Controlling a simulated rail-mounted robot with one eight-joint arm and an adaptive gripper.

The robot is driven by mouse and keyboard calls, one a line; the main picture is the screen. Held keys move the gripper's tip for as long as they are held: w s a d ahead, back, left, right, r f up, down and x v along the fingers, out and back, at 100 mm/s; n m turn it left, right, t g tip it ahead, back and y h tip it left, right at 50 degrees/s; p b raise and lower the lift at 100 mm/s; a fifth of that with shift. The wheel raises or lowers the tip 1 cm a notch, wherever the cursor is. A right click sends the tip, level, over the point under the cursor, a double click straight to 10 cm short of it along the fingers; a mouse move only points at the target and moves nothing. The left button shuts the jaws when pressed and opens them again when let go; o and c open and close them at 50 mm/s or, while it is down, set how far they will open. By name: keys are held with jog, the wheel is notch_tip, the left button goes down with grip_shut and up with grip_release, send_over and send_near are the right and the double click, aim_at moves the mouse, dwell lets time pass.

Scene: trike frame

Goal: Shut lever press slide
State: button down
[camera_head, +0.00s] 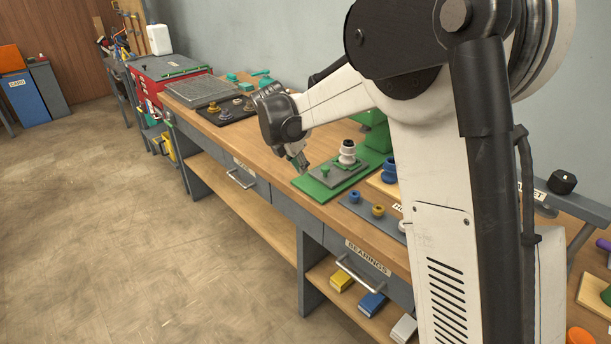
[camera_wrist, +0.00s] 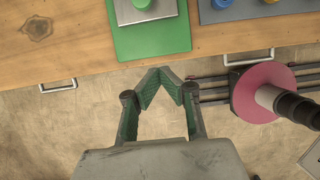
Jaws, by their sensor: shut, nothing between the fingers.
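The lever press has a green base (camera_head: 312,188) on the wooden bench and a green upright body (camera_head: 376,137), partly hidden behind my arm. A grey slide plate (camera_head: 334,174) lies on the base. It carries a small green knob (camera_head: 325,171) near its front and a white part with a black top (camera_head: 347,153). In the wrist view, the base (camera_wrist: 165,47), slide plate (camera_wrist: 155,12) and knob (camera_wrist: 142,4) show at the top, the knob cut by the edge. My gripper (camera_wrist: 163,72) is shut and empty, its tips just off the front edge of the base, apart from the knob.
A grey board with blue and yellow pieces (camera_head: 376,212) lies right of the press. A dark board with knobs (camera_head: 226,112) is farther left. Drawer handles (camera_head: 241,180) stick out below the bench edge. Open floor (camera_head: 130,240) lies in front.

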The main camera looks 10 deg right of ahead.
aim_at(312, 191)
jog(key=x, duration=0.9)
jog(key=shift+f, duration=0.15)
jog(key=shift+w+d+r, duration=0.1)
jog(key=shift+w+d, duration=0.25)
jog(key=shift+d, duration=0.2)
jog(key=shift+w+d+r, duration=0.1)
jog(key=shift+w+d, duration=0.25)
jog(key=shift+d, duration=0.2)
jog(key=shift+w+d, duration=0.4)
jog(key=shift+d, duration=0.2)
